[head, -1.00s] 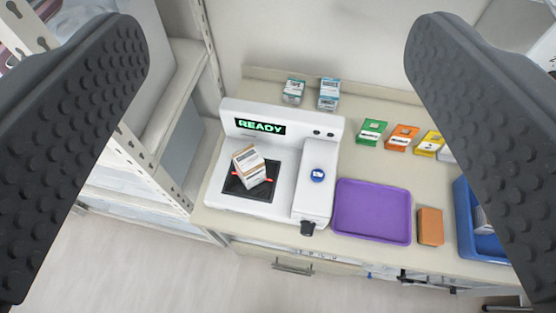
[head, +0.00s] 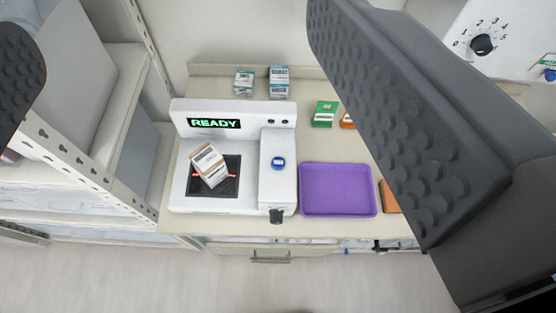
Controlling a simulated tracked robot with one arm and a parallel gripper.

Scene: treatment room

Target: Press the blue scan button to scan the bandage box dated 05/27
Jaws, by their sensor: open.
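The blue scan button (head: 278,163) is on the right arm of the white scanner (head: 180,193), whose green display (head: 213,123) reads READY. A white and brown box (head: 209,166) sits tilted on the scanner's black pad, with a red line beside it; its date is too small to read. My gripper (head: 180,160) is open and empty. Its two dark textured fingers are wide apart, at the left edge and at the right of the view, with the scanner between and beyond them. It touches neither the button nor the box.
A purple tray (head: 338,190) lies right of the scanner. Two small boxes (head: 243,83) (head: 279,82) stand behind it. Green (head: 324,114) and orange (head: 347,120) items are partly beside my right finger, which hides more. Metal shelving (head: 100,180) stands at left.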

